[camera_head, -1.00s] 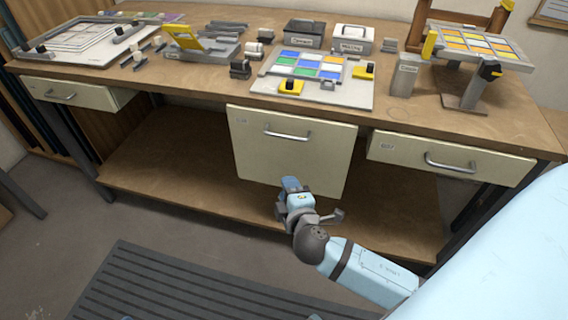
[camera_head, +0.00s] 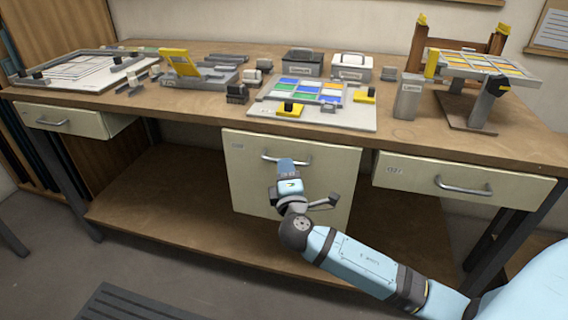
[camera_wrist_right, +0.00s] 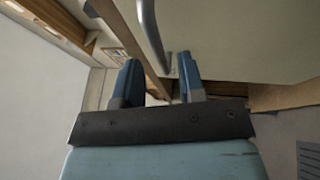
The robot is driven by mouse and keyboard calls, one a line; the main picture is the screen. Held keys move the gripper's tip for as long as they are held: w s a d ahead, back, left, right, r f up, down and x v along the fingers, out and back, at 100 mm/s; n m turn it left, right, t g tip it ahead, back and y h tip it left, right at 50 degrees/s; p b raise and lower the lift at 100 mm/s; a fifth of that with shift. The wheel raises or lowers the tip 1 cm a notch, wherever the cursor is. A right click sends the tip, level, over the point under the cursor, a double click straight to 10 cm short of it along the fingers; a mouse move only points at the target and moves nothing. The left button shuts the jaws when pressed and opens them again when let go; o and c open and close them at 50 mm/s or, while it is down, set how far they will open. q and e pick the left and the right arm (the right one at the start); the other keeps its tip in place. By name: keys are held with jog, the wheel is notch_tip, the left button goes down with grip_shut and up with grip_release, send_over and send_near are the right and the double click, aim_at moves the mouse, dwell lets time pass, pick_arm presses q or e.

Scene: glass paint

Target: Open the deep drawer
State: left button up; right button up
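The deep drawer (camera_head: 325,185) is the tall cream front in the middle of the workbench, and it looks closed. Its metal handle (camera_head: 302,162) runs across near the top of the front. My right gripper (camera_head: 286,164) is in front of the handle and hides part of it. In the right wrist view the two blue fingers (camera_wrist_right: 158,77) are apart with nothing held between them. The handle (camera_wrist_right: 149,32) shows there just beyond the fingertips, in line with the gap, beside the drawer front (camera_wrist_right: 235,40). I see no contact. My left gripper is out of view.
Shallow drawers flank it: one at the left (camera_head: 75,120) and one at the right (camera_head: 462,180). The workbench top (camera_head: 215,110) above holds trays, frames and small boxes. A lower shelf (camera_head: 160,200) lies beneath. A dark ridged mat (camera_head: 135,305) is on the floor.

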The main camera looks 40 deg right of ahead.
aim_at(298, 157)
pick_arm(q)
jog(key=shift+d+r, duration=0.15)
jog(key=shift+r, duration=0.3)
pick_arm(e)
jog(key=shift+x, duration=1.85)
grip_shut()
jog(key=shift+s, duration=0.1)
